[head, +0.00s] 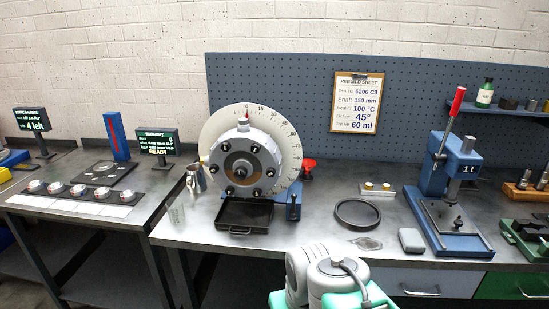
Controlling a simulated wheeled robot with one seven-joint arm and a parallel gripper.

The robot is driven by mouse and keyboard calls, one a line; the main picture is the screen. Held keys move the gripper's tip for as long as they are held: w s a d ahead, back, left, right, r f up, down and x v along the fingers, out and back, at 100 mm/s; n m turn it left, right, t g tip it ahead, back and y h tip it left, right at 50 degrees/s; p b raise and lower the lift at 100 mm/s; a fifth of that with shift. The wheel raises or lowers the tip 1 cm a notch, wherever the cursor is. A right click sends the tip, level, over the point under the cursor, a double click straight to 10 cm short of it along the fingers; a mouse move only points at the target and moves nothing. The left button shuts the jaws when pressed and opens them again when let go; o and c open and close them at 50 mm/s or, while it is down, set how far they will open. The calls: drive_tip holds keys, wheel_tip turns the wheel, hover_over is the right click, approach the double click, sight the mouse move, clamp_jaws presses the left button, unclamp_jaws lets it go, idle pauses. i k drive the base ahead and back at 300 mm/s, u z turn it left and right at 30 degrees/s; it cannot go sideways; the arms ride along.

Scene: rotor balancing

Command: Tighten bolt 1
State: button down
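A round grey housing (222,148) stands upright on the bench in front of a large white graduated dial (289,151). Several dark bolts, such as the one at the lower left of its face (229,190), ring the brownish centre around a dark hub (241,172). No bolt number is readable, so I cannot tell which is bolt 1. How far each bolt is seated is too small to tell. My gripper is not in view; only grey and teal parts of my arm show at the bottom centre, in front of the bench.
A black tray (234,228) sits below the housing. Two screens (157,140) and several round pieces are on the left bench.

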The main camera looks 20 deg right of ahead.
sight(256, 148)
drive_tip(key=u, duration=0.5)
drive_tip(key=i, duration=0.5)
drive_tip(key=u, duration=1.45)
